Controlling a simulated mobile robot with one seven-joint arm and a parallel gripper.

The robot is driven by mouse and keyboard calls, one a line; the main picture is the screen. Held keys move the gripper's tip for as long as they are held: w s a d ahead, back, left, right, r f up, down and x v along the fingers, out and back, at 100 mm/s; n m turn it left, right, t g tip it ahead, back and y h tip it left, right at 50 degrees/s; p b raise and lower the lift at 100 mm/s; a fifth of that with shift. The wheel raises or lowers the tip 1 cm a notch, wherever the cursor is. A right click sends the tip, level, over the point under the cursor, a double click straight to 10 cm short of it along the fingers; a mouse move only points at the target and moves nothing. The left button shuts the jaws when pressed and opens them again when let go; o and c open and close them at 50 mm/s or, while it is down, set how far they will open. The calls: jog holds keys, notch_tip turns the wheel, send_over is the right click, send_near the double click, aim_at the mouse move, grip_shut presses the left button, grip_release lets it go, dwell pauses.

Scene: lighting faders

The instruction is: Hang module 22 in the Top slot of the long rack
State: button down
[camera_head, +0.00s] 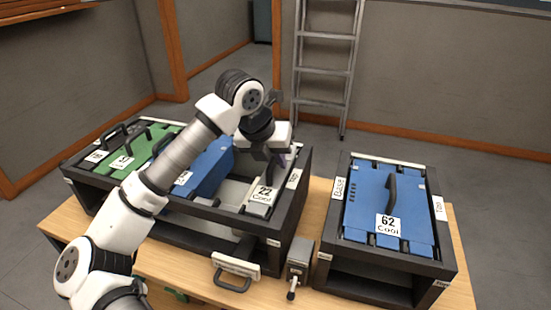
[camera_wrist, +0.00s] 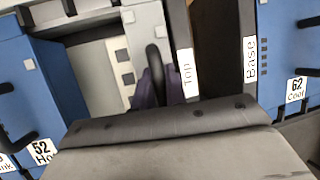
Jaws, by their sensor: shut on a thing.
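Module 22 (camera_head: 262,196), pale grey with a "22 Cool" label, is at the right end of the long black rack (camera_head: 286,215). It also shows in the wrist view (camera_wrist: 145,30), beside the "Top" label (camera_wrist: 185,72) on the rack's end rail. My gripper (camera_head: 272,160) is above it, shut on its dark handle (camera_wrist: 153,58); the purple fingers (camera_wrist: 157,88) flank the handle. The module looks in line with the end slot, but I cannot tell whether it is fully seated. My wrist hides its near part in the wrist view.
Blue module 52 (camera_wrist: 40,150) stands left of module 22, across a pale gap (camera_wrist: 100,70). A shorter rack (camera_head: 335,250) with blue module 62 (camera_head: 388,195) stands at right. A grey lever box (camera_head: 300,258) sits between the racks.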

jog(key=shift+f, duration=0.25)
jog(key=c, duration=1.4)
grip_release()
jog(key=shift+o, duration=0.3)
jog(key=shift+f, duration=0.1)
jog(key=w+d+r+p+v, duration=0.1)
jog(key=p+v, duration=0.4)
jog(key=v, duration=1.5)
jog(key=shift+w+d+r, duration=0.25)
jog(key=shift+w+d, duration=0.15)
